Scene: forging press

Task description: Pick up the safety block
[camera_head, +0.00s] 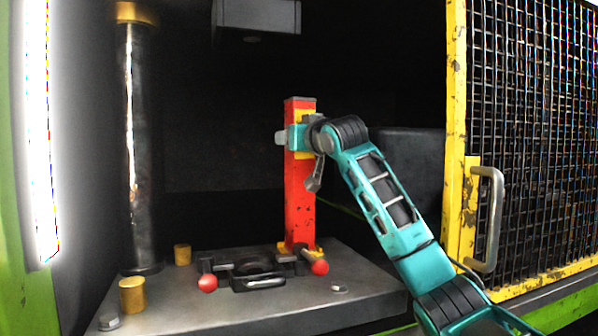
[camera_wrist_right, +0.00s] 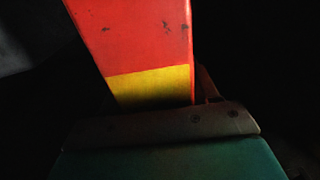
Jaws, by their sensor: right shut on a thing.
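The safety block (camera_head: 300,205) is a tall red post with a yellow band near its top. It stands upright at the back of the grey press bed, and its foot meets a yellow piece there. My right gripper (camera_head: 297,138) is shut on the block's upper part, at the yellow band. The right wrist view shows the block's red face and yellow band (camera_wrist_right: 150,85) close up, with the gripper body below. The fingertips are mostly hidden there. My left gripper is not in view.
On the grey bed (camera_head: 190,310) are a dark die with handles (camera_head: 258,268), two red knobs (camera_head: 208,283) and yellow stubs (camera_head: 132,295). A steel column (camera_head: 136,150) stands left. A yellow-framed mesh door (camera_head: 525,130) with a handle stands right. A dark ram (camera_head: 256,18) hangs above.

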